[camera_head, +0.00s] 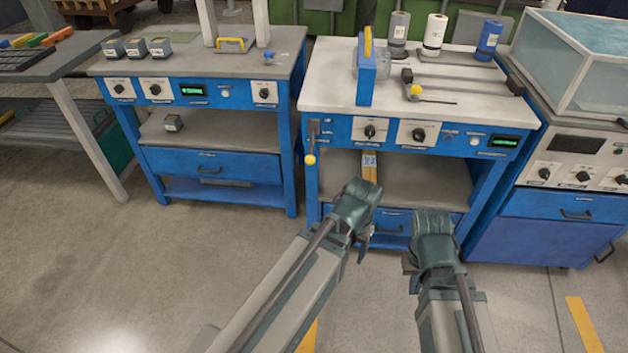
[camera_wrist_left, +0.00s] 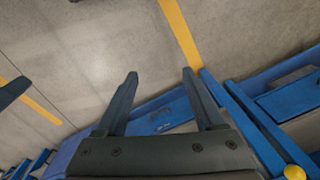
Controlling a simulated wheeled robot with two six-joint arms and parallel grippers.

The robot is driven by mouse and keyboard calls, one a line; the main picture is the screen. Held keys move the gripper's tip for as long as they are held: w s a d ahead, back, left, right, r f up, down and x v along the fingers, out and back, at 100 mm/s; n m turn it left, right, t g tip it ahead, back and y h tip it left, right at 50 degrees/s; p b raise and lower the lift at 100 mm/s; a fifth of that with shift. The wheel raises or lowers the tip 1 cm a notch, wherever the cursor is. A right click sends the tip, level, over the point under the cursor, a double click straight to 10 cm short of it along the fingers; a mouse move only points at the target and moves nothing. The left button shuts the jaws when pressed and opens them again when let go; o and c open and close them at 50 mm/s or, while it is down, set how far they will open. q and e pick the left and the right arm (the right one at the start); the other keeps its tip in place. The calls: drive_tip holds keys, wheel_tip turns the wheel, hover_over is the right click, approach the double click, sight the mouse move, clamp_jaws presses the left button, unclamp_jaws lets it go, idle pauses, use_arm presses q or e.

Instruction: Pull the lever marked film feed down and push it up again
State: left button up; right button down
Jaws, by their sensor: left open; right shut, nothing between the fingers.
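A lever with a yellow ball knob (camera_head: 310,159) hangs from a plate on the left front of the middle blue bench (camera_head: 350,128); its label is too small to read. In the left wrist view a yellow knob (camera_wrist_left: 294,172) shows at the lower right corner, to the right of the fingers. My left gripper (camera_head: 366,243) is below and right of the lever in the head view, apart from it. The wrist view shows the left fingers (camera_wrist_left: 160,78) spread and empty. My right gripper (camera_head: 408,264) is farther right, shut and empty, its fingertips partly hidden by its own wrist.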

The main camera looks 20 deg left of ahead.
use_arm(q)
drive_tip(key=w+a+f+n+t+y+b, duration=0.1)
drive_tip(key=w+a+f+n+y+b, duration=0.2)
drive_tip(key=f+b, duration=0.45)
drive_tip(key=w+a+f+n+b, duration=0.1)
drive_tip(key=w+a+f+b, duration=0.1)
drive_tip(key=a+f+b, duration=0.5)
drive_tip(key=w+a+r+n+t+y, duration=0.3)
drive_tip(key=w+r+n+y, duration=0.1)
drive_tip(key=w+r+y, duration=0.3)
drive_tip(key=w+d+r+n+t+y, duration=0.1)
drive_tip(key=w+d+r+t+y, duration=0.1)
drive_tip(key=r, duration=0.4)
drive_tip(key=w+d+r+n+t+y, duration=0.1)
drive_tip(key=w+d+r+t+y, duration=0.1)
drive_tip(key=r, duration=0.4)
drive_tip(key=shift+w+n+t+y, duration=0.3)
drive_tip(key=shift+w+n+y, duration=0.1)
drive_tip(key=shift+w+y, duration=0.1)
use_arm(e)
wheel_tip(320, 180, down, 17)
drive_tip(key=shift+f, duration=0.15)
use_arm(q)
drive_tip(key=shift+r, duration=0.1)
